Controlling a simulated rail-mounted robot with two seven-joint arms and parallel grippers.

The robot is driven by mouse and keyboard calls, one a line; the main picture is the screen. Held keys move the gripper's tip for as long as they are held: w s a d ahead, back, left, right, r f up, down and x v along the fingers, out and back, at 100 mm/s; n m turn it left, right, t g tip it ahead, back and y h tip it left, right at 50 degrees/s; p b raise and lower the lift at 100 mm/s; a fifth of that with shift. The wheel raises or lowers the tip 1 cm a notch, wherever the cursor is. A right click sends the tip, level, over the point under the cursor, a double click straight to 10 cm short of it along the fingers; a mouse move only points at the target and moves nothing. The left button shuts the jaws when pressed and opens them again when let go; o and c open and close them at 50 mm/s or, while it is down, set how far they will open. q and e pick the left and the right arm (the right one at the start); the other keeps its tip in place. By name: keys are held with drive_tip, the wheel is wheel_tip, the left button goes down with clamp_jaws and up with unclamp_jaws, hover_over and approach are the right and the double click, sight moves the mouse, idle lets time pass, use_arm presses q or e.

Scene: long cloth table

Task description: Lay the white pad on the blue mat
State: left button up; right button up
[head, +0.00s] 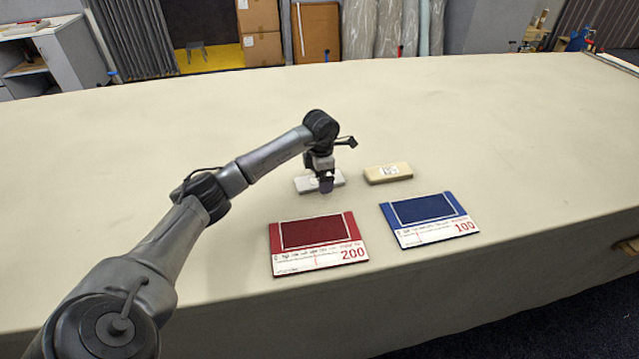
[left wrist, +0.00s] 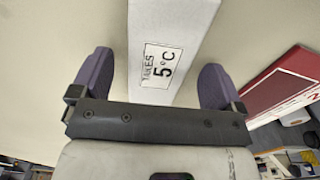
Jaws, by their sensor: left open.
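The white pad (head: 304,185) lies flat on the cloth table behind the red mat, partly hidden by my left gripper (head: 325,184). In the left wrist view the white pad (left wrist: 170,22) carries a label reading "TAKES 5°C". My left gripper (left wrist: 157,80) is open there, with one purple finger on each side of the pad and a gap at both sides. The blue mat (head: 428,233) marked 100 lies flat at the right, near the front edge, and its panel is empty. My right gripper is not in view.
A red mat (head: 288,262) marked 200 lies left of the blue mat; its corner also shows in the left wrist view (left wrist: 285,88). A cream pad (head: 388,173) with a label lies right of the white pad, behind the blue mat. The rest of the table (head: 500,130) is clear.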

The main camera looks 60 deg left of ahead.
use_arm(q)
drive_tip(key=shift+f, duration=0.3)
drive_tip(key=c, duration=1)
